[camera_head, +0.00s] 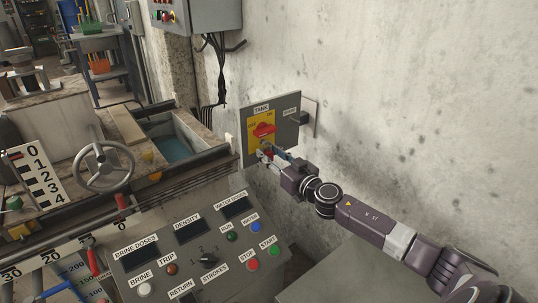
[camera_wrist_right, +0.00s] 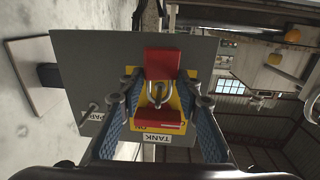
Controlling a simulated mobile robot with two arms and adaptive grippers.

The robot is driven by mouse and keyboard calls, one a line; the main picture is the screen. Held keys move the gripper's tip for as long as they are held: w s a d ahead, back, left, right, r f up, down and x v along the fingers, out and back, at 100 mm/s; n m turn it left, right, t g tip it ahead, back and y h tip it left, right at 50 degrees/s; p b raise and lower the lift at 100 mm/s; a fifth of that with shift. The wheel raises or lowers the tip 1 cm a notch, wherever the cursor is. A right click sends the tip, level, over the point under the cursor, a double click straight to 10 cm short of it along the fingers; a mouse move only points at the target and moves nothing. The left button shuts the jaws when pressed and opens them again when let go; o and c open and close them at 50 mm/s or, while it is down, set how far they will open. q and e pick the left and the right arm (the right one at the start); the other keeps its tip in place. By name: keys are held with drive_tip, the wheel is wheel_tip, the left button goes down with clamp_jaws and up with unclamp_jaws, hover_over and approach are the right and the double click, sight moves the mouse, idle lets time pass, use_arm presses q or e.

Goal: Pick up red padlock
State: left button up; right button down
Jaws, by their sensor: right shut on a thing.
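The red padlock (camera_wrist_right: 162,63) hangs by its metal shackle at the yellow plate of the tank switch panel (camera_wrist_right: 85,60). In the head view the padlock (camera_head: 267,150) is mostly hidden by my right gripper (camera_head: 266,156), just below the red switch handle (camera_head: 264,130). My right gripper (camera_wrist_right: 161,100) is shut on the padlock, with one finger on each side of it. In the wrist view the red handle (camera_wrist_right: 158,117) shows beside the shackle, near the TANK label. The exact finger contact is hard to see. My left gripper is not in view.
The panel is fixed to the concrete wall (camera_head: 400,80). A sloped control console (camera_head: 205,245) with buttons and displays stands below and left of my right arm. A handwheel (camera_head: 106,165) and a water trough (camera_head: 172,148) are farther left. A grey box (camera_head: 205,15) hangs above.

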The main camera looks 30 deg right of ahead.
drive_tip(key=shift+r, duration=0.55)
drive_tip(key=shift+r+p, duration=0.45)
drive_tip(key=shift+p, duration=0.05)
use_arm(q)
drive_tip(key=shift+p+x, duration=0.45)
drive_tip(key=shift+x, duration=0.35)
use_arm(e)
drive_tip(key=s, duration=1.8)
drive_tip(key=shift+f, duration=0.25)
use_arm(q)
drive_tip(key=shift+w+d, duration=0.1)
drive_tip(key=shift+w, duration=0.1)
use_arm(e)
drive_tip(key=shift+d, duration=0.1)
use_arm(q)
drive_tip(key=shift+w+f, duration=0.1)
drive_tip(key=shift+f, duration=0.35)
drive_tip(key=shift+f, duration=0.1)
use_arm(e)
drive_tip(key=shift+r, duration=0.1)
